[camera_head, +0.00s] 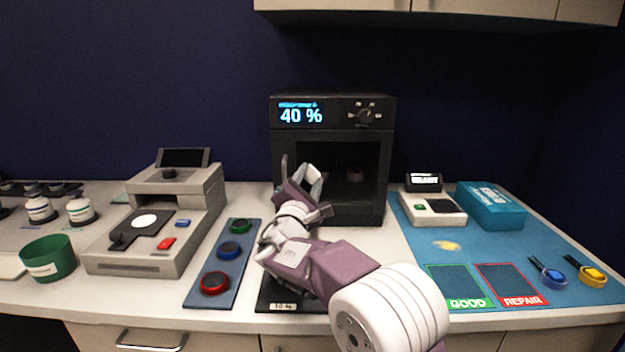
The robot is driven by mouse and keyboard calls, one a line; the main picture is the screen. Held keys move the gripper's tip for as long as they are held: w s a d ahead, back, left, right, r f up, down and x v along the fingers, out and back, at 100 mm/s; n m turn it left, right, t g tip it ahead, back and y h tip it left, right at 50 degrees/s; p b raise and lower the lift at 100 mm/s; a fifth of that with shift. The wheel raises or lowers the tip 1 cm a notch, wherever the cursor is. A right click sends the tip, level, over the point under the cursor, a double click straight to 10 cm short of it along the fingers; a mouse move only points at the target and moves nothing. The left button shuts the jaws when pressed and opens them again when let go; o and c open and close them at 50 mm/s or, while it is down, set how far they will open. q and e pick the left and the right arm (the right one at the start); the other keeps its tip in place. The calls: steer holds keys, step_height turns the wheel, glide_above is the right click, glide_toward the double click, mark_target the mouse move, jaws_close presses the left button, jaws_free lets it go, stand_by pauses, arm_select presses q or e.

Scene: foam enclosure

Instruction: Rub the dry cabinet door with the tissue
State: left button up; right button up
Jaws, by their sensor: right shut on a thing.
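The dry cabinet (333,115) is a black box at the back centre of the counter, with a lit display reading 40 % and a knob. Its dark door (360,195) faces me, and a small object shows dimly inside. My right gripper (303,184) is in front of the door's left part, shut on a white piece that looks like the tissue (314,179). I cannot tell whether the tissue touches the door. My arm hides the cabinet's lower left. My left gripper is not in view.
A grey machine (160,225) and a panel with three buttons (225,265) stand left, beside a green cup (48,257). On the right, a blue mat (510,265) holds a small device (433,207), a teal box (489,205) and two coiled straps. A cupboard hangs above.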

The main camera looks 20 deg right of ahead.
steer(key=shift+s+a+f+b, duration=0.1)
steer(key=shift+s+f+b, duration=0.05)
steer(key=shift+s+b, duration=0.2)
steer(key=s+b, duration=0.1)
steer(key=s, duration=0.1)
steer(key=s+a+b, duration=0.1)
steer(key=s+b, duration=0.1)
steer(key=s, duration=0.1)
steer(key=shift+a+r, duration=0.2)
steer(key=shift+s, duration=0.1)
steer(key=s+b, duration=0.2)
steer(key=shift+s+a, duration=0.35)
steer(key=shift+a, duration=0.05)
